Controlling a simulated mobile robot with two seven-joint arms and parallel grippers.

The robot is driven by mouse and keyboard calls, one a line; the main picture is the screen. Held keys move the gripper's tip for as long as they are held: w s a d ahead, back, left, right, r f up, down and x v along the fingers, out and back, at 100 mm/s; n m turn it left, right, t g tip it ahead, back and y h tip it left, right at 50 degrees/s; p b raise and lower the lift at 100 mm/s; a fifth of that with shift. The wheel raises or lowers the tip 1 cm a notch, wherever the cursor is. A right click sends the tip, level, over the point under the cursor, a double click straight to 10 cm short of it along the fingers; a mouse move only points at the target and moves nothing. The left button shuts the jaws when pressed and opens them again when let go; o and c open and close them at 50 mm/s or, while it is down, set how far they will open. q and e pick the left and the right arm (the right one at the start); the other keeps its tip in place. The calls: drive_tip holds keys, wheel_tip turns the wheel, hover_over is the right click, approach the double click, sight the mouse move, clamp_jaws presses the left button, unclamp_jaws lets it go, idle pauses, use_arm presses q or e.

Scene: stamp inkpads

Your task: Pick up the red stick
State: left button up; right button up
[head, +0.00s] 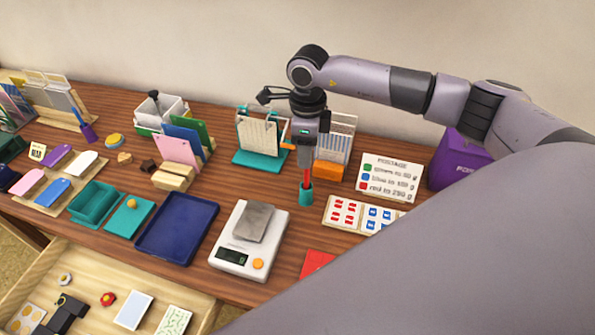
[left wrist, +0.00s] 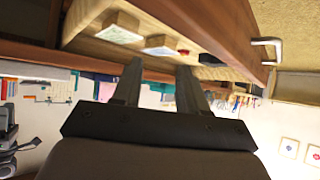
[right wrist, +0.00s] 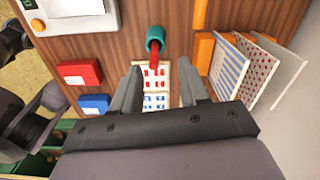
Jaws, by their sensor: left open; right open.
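The red stick (head: 308,179) stands upright in a small teal cup (head: 306,196) on the desk. My right gripper (head: 306,160) points down right above the cup, with the stick's upper part at its fingers. In the right wrist view the stick (right wrist: 157,52) rises from the teal cup (right wrist: 155,34) just beyond the gap between the open fingers (right wrist: 161,72). I cannot tell how deep it reaches between them. My left gripper (left wrist: 160,70) is open and empty in its wrist view, away from the stick. It does not show in the head view.
A scale (head: 237,257) and a blue tray (head: 148,254) lie left of the cup. A stamp sheet (head: 342,224) and a price card (head: 390,181) are at its right. A teal card rack (head: 250,158) and an orange-based rack (head: 329,170) stand behind. An open drawer (head: 205,308) juts out in front.

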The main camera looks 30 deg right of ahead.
sight(307, 174)
drive_tip(key=f, duration=0.4)
drive_tip(key=s+f, duration=0.1)
drive_tip(key=f, duration=0.2)
drive_tip(key=shift+a+b, duration=0.2)
drive_tip(key=shift+b, duration=0.1)
drive_tip(key=shift+c, duration=0.2)
clamp_jaws()
